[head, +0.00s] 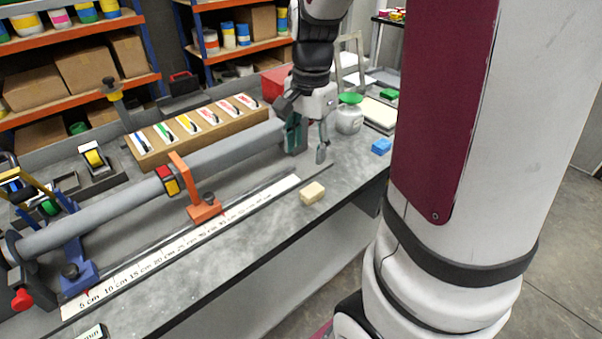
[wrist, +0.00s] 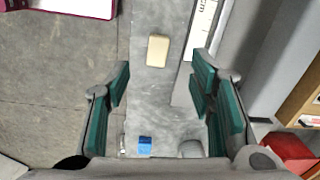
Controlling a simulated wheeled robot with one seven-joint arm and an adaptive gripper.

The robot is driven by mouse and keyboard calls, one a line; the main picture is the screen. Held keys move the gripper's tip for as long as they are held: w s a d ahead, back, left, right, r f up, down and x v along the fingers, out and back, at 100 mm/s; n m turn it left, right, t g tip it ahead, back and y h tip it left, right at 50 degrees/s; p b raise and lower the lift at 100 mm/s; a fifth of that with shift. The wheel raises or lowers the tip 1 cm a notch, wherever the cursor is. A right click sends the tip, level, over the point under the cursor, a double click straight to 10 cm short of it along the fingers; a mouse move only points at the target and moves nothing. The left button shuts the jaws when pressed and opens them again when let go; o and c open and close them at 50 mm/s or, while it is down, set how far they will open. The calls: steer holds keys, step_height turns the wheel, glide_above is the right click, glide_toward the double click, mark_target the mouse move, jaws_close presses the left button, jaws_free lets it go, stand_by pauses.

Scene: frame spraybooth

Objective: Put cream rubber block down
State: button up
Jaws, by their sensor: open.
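The cream rubber block (head: 312,193) lies on the grey bench top, near the front edge and beside the end of the white ruler strip. It also shows in the wrist view (wrist: 158,50), ahead of the fingers and apart from them. My gripper (head: 308,150) is open and empty above the bench, behind the block in the head view. In the wrist view its green-padded fingers (wrist: 162,98) are spread wide with bare bench between them.
A blue block (head: 381,146) lies to the right on the bench. A grey tube (head: 120,200) in orange and blue clamps runs along the bench. The white ruler (head: 180,249) lies before it. A grey scale with a green pan (head: 349,115) stands behind.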

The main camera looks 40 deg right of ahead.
steer(key=s+a+r+n+t, duration=0.1)
steer(key=s+a+r+n, duration=0.3)
steer(key=s+a+n, duration=0.3)
steer(key=s+a+r+n+t, duration=0.2)
steer(key=s+a+r+n, duration=0.2)
steer(key=s+a+n, duration=0.4)
steer(key=shift+n+t, duration=0.3)
steer(key=shift+n, duration=0.1)
steer(key=shift+a+r, duration=0.1)
steer(key=shift+r+p, duration=0.4)
steer(key=shift+r, duration=0.1)
